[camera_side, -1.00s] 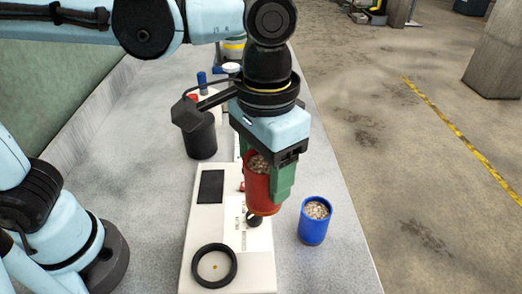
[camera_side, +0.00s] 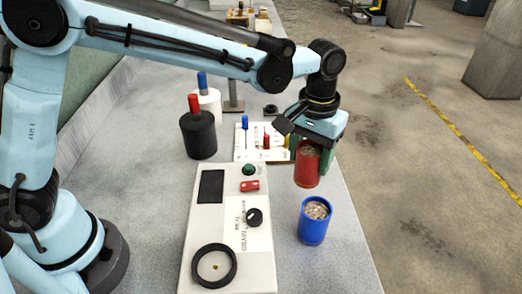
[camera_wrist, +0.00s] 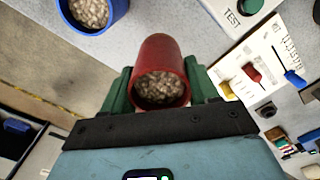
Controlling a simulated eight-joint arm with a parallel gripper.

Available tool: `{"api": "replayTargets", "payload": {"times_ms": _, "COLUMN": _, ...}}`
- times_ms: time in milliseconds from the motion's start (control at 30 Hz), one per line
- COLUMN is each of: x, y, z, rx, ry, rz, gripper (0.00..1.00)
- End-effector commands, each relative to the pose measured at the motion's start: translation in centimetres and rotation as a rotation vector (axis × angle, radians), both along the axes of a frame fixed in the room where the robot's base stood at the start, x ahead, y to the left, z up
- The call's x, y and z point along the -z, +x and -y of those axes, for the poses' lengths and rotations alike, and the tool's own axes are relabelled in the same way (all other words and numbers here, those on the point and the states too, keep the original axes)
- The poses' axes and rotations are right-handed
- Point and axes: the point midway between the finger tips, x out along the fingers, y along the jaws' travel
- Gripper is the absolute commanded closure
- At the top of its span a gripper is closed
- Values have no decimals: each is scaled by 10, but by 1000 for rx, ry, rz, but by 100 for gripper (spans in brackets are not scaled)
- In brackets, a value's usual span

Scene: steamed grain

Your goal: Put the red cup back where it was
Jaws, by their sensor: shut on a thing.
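The red cup (camera_side: 307,170) is filled with grain and held upright, or nearly so, in my gripper (camera_side: 312,150). In the wrist view the red cup (camera_wrist: 160,60) sits between the two green fingers of my gripper (camera_wrist: 160,92), which are shut on its sides. In the side view the cup appears raised above the bench, behind the blue cup (camera_side: 312,228). The blue cup stands on the bench, also full of grain, and its rim shows at the top left of the wrist view (camera_wrist: 124,8).
A white device (camera_side: 205,235) with a black ring, knob and red and green buttons stands left of the blue cup. A white board with coloured pegs (camera_side: 246,154) lies behind it. Black (camera_side: 199,138) and white (camera_side: 209,104) bottles stand farther left. The bench's right edge is close to the cups.

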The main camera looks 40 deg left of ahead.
Motion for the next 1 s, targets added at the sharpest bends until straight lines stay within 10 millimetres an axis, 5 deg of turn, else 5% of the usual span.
{"api": "replayTargets", "payload": {"times_ms": 467, "x": 53, "y": 0, "z": 0, "rx": 1, "ry": 0, "rz": 0, "gripper": 81}}
{"api": "replayTargets", "payload": {"times_ms": 900, "x": 59, "y": 0, "z": 0, "rx": 1, "ry": 0, "rz": 0, "gripper": 81}}
{"api": "replayTargets", "payload": {"times_ms": 933, "x": 59, "y": 0, "z": 0, "rx": 1, "ry": 0, "rz": 0, "gripper": 38}}
{"api": "replayTargets", "payload": {"times_ms": 1000, "x": 59, "y": 0, "z": 0, "rx": 1, "ry": 0, "rz": 0, "gripper": 27}}
